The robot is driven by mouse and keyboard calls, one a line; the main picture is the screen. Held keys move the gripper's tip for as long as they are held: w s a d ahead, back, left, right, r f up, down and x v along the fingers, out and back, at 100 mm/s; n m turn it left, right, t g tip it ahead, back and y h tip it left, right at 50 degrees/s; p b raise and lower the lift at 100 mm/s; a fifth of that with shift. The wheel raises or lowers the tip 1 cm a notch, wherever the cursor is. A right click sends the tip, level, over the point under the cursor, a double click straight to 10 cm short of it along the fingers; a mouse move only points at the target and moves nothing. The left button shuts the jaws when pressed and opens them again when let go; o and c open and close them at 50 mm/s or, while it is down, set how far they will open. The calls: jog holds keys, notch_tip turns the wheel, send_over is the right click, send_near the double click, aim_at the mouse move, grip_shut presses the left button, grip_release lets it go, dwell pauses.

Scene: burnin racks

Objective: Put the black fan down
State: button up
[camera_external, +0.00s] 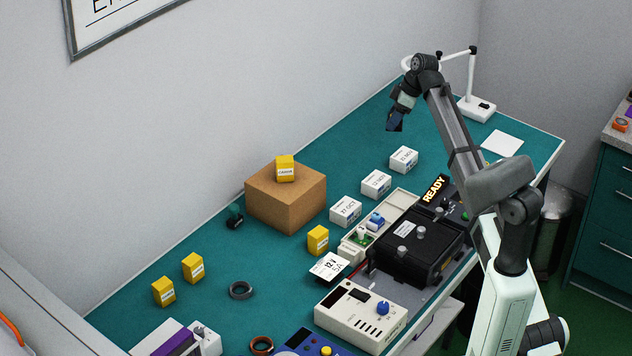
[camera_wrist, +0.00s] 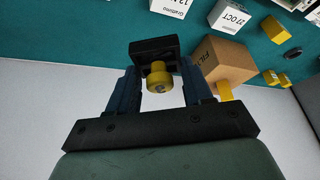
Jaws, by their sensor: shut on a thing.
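My gripper (camera_external: 395,112) is raised above the far part of the green bench, in front of the white lamp. In the wrist view my gripper (camera_wrist: 160,84) has its two dark blue fingers on either side of a black piece with a yellow round part (camera_wrist: 160,78). I take this black piece (camera_wrist: 153,46) to be the black fan; its full shape is partly hidden by the fingers. It is held clear of the bench. In the external view it is too small and dark to tell from the fingers.
A cardboard box (camera_external: 286,200) with a yellow box (camera_external: 285,169) on top stands by the wall. Several white boxes (camera_external: 376,184) line the middle. A black unit (camera_external: 415,248) sits below the READY display (camera_external: 435,188). Teal bench (camera_external: 340,150) is bare near the wall.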

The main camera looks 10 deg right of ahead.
jog(key=s+a+n+g, duration=0.1)
jog(key=s+a+n, duration=0.15)
jog(key=a, duration=1.15)
jog(key=s+a+n+g, duration=0.1)
jog(key=s+a, duration=0.3)
jog(key=a, duration=1)
jog(key=s+a+n, duration=0.2)
jog(key=s+a, duration=0.2)
jog(key=a, duration=1)
jog(key=s+a+n+g, duration=0.1)
jog(key=s+a, duration=0.4)
jog(key=a, duration=0.2)
jog(key=s+a+n, duration=0.2)
jog(key=s+a, duration=0.2)
jog(key=a, duration=0.3)
jog(key=shift+m, duration=0.25)
jog(key=shift+d+f, duration=0.1)
jog(key=shift+f, duration=10.5)
jog(key=shift+f, duration=0.1)
jog(key=o, duration=1)
jog(key=shift+o, duration=0.2)
